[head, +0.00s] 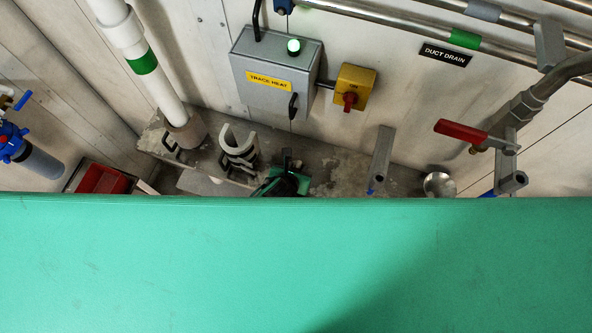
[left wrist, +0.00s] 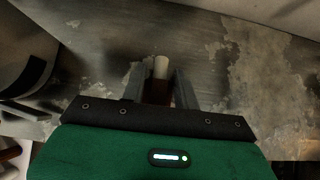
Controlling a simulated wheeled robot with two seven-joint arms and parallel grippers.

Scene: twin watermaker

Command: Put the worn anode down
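A short rod with a pale tip and a brown body, seemingly the worn anode (left wrist: 160,68), shows between the fingers of my left gripper (left wrist: 158,80) in the left wrist view. The fingers stand on both sides of it with no clear gap, so the gripper looks shut on it. Bare stained concrete lies beyond; I cannot tell whether the rod touches it. In the head view my left gripper (head: 287,168) is low over the concrete ledge (head: 335,165), and the rod is hidden there. My right gripper is not in view.
A white curved holder (head: 238,150) stands on the ledge left of my gripper. A grey trace heat box (head: 272,100) and a yellow switch (head: 354,88) hang above. A red-handled valve (head: 470,132) and a metal cup (head: 439,184) are right. A red box (head: 102,180) is left.

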